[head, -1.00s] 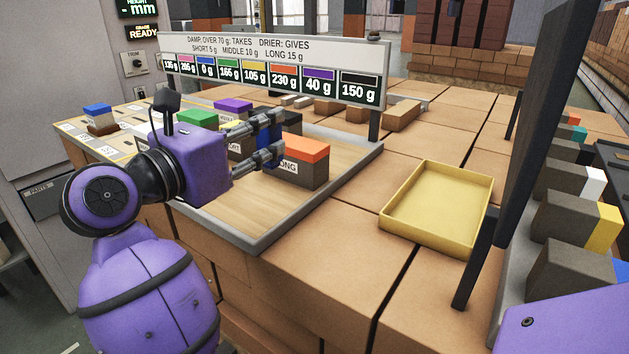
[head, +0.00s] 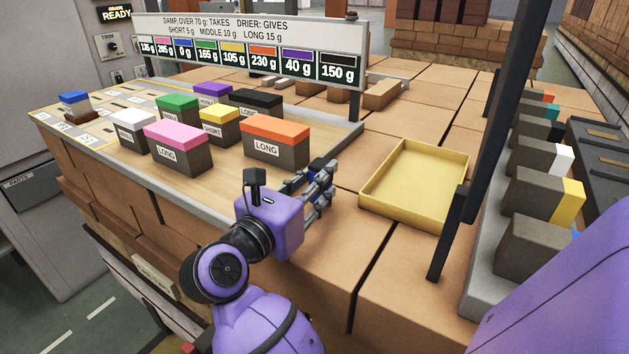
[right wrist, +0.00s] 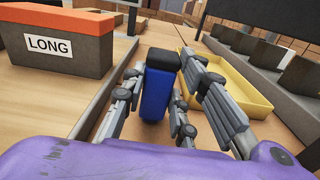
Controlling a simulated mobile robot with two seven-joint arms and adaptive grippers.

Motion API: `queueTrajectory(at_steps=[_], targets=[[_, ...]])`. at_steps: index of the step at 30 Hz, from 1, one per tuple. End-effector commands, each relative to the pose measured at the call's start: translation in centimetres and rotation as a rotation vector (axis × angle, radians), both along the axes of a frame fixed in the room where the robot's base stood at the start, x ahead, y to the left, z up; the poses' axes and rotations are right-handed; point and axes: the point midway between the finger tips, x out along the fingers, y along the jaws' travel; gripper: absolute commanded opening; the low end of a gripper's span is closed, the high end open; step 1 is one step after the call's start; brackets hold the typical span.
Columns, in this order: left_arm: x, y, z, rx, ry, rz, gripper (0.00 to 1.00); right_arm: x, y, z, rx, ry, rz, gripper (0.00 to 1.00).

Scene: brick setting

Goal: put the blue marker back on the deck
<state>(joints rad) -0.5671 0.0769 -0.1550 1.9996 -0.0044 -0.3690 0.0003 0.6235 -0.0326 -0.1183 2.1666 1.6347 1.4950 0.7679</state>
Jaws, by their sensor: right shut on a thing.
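The blue marker (right wrist: 156,92), with a black end, is between the fingers of my right gripper (right wrist: 158,100) in the right wrist view, black end uppermost in the picture. The right gripper is shut on it. In the head view my right gripper (head: 318,188) is by the near right edge of the wooden deck (head: 225,165), right of the orange-topped LONG block (head: 275,140). There the marker (head: 318,165) is mostly hidden by the fingers. I cannot tell whether it touches the surface below. My left gripper is not in view.
A yellow tray (head: 415,215) stands empty right of the gripper. Several colour-topped blocks, including a pink one (head: 175,135), stand on the deck. A weight sign (head: 250,55) spans behind. A dark post (head: 465,190) and grey rack (head: 478,285) stand at the right.

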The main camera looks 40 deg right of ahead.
Motion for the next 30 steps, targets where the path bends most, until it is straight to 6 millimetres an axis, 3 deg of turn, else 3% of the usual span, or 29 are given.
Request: queueTrajectory(at_steps=[12,13,17,28,30], targets=[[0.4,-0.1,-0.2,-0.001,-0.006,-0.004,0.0,0.0,0.0,-0.7,0.001,0.0,0.0,0.1],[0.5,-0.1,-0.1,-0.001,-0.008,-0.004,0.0,0.0,0.0,-0.6,0.001,-0.001,0.0,0.31],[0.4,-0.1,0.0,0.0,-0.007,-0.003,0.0,0.0,0.0,-0.5,0.001,-0.001,0.0,0.46],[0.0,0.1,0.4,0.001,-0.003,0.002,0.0,0.0,0.0,0.3,-0.001,-0.005,0.0,0.46],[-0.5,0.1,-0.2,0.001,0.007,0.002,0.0,-0.2,0.9,-0.2,0.004,-0.001,0.003,0.46]])
